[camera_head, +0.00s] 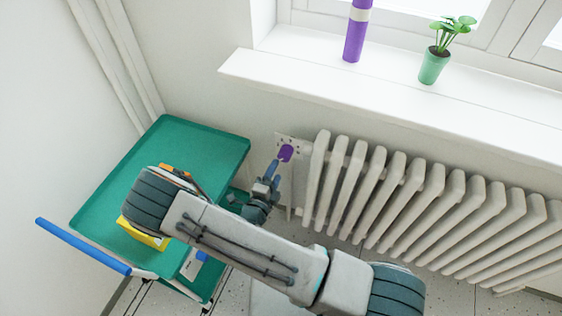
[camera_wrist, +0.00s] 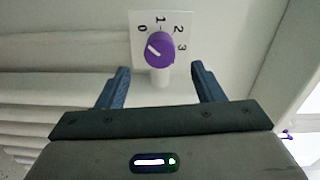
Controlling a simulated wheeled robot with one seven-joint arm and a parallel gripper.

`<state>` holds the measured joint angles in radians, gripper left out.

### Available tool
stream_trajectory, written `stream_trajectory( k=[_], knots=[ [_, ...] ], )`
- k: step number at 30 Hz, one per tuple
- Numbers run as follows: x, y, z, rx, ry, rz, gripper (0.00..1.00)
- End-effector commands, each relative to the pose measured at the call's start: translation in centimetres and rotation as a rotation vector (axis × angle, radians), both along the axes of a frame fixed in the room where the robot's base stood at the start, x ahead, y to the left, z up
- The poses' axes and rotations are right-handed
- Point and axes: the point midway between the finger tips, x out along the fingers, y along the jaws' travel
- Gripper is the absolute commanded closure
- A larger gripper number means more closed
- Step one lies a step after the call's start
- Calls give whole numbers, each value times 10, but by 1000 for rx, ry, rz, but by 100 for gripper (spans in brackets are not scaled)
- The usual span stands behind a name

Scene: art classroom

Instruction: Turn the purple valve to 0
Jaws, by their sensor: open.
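The purple valve (camera_head: 286,153) is on the wall at the left end of the radiator. In the wrist view, the purple valve (camera_wrist: 161,49) is a round knob in front of a white plate (camera_wrist: 139,17) marked 0, 1, 2 and 3. A short white line on the knob slants up-left, roughly toward the 0. My gripper (camera_wrist: 159,66) is open, with its fingers apart on either side below the knob in the picture. In the head view my gripper (camera_head: 274,171) is close to the valve. I cannot tell whether a finger touches it.
A white radiator (camera_head: 420,200) runs to the right, under a windowsill (camera_head: 300,80) with a purple and white cylinder (camera_head: 356,32) and a potted plant (camera_head: 434,67). A green cart (camera_head: 205,137) with a blue handle (camera_head: 85,247) stands left. A yellow item (camera_head: 140,232) is on it.

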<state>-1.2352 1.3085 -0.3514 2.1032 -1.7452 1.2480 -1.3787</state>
Motion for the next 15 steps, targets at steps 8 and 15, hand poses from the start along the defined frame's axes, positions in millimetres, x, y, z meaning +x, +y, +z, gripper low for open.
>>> stream_trajectory(
  k=[8,15],
  knots=[
    [-43,17,0,0,1,2,39],
    [-51,19,1,-1,-1,0,39]
  ],
)
